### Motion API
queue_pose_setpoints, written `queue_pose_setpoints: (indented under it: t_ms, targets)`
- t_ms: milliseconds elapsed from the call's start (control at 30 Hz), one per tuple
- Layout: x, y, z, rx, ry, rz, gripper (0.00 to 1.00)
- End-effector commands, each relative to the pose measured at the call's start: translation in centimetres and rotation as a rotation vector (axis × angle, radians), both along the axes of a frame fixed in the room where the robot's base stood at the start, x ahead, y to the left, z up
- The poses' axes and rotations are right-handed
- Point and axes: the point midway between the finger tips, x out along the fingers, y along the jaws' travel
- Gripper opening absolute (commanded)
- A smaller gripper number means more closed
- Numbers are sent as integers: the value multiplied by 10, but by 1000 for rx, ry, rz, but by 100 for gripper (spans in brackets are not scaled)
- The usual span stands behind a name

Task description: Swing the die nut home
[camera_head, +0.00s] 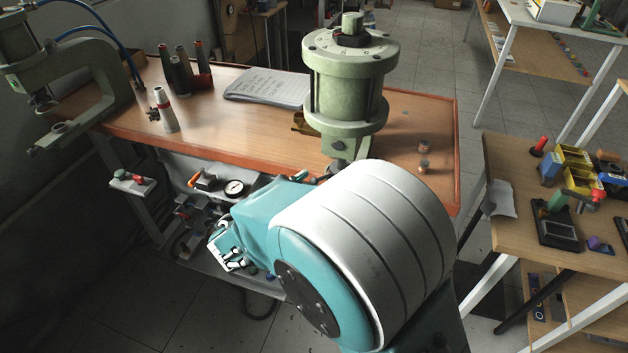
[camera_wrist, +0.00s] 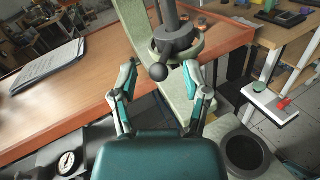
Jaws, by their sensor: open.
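In the wrist view my gripper (camera_wrist: 159,76) is open, with one fingertip on each side of a dark ball knob (camera_wrist: 158,72). Neither finger visibly grips the knob; contact is hard to judge. The knob belongs to a grey ring-shaped nut (camera_wrist: 180,47) around the press's dark vertical rod (camera_wrist: 171,16). In the head view the green pneumatic press (camera_head: 345,90) stands at the table's front edge. A small part of its dark lower rod (camera_head: 338,165) shows there.
A second green press (camera_head: 85,85) stands at the left. A pressure gauge (camera_head: 234,188) and valves sit below the table edge. A cluttered workbench (camera_head: 505,165) is at the right.

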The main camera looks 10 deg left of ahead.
Motion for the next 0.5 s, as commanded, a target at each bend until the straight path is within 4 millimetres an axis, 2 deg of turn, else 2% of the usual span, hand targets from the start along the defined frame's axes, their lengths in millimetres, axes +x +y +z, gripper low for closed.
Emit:
queue_pose_setpoints:
  t_ms: [133,400,467,500]
  targets:
    - [9,-4,-1,-1,0,0,60]
    - [10,-5,-1,-1,1,1,60]
    - [10,-5,0,-1,1,1,33]
    - [10,-5,0,-1,1,1,16]
